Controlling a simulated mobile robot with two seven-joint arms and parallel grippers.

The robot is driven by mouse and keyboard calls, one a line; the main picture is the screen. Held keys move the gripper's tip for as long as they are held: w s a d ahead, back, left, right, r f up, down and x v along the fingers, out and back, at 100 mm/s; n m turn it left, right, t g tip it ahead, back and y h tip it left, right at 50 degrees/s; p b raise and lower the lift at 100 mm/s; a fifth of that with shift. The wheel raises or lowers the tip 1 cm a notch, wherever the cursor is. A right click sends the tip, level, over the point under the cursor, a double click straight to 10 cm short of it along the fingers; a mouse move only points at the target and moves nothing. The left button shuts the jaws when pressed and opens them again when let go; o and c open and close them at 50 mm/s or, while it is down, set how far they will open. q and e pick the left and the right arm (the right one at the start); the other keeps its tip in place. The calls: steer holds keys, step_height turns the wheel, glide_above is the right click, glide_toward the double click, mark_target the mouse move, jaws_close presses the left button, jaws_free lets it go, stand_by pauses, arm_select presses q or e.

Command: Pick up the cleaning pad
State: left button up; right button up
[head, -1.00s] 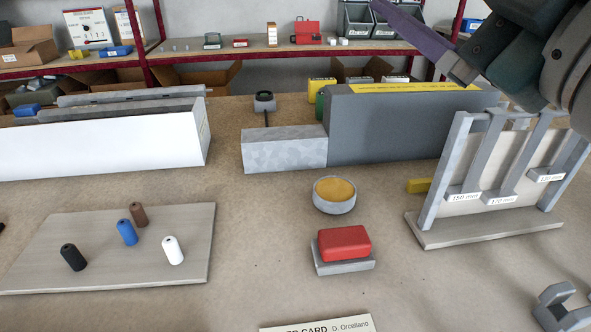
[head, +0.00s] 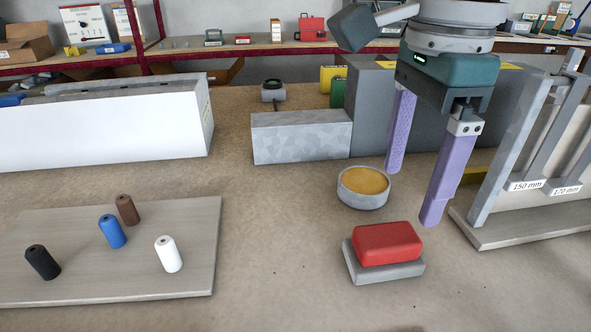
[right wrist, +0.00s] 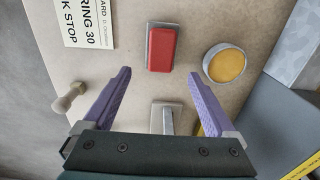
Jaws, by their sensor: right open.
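The red block that looks like the cleaning pad (head: 388,243) lies on a grey flat base (head: 387,272) at the front middle of the bench. It also shows in the right wrist view (right wrist: 161,50). A round grey dish with an orange-yellow filling (head: 363,186) stands just behind it. My right gripper (head: 413,197) is open and empty, its purple fingers pointing down above and behind the red block. In the right wrist view the block lies beyond the fingertips, apart from them. My left gripper is not in view.
A rack with labelled slots (head: 515,215) stands right of the gripper. A grey block (head: 300,137) and a long white box (head: 110,132) are behind. At left, a board (head: 190,265) holds several small cylinders. A printed card (right wrist: 88,22) lies near the red block.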

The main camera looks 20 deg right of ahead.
mark_target(388, 235)
step_height(388, 235, down, 3)
steer(key=shift+s+r, duration=0.1)
steer(key=shift+r, duration=0.1)
steer(key=f, duration=0.5)
steer(key=shift+w+a+f, duration=0.3)
steer(key=shift+f, duration=0.05)
steer(key=shift+c, duration=0.3)
jaws_close()
step_height(388, 235, up, 20)
steer(key=p, duration=0.1)
stand_by(0.4)
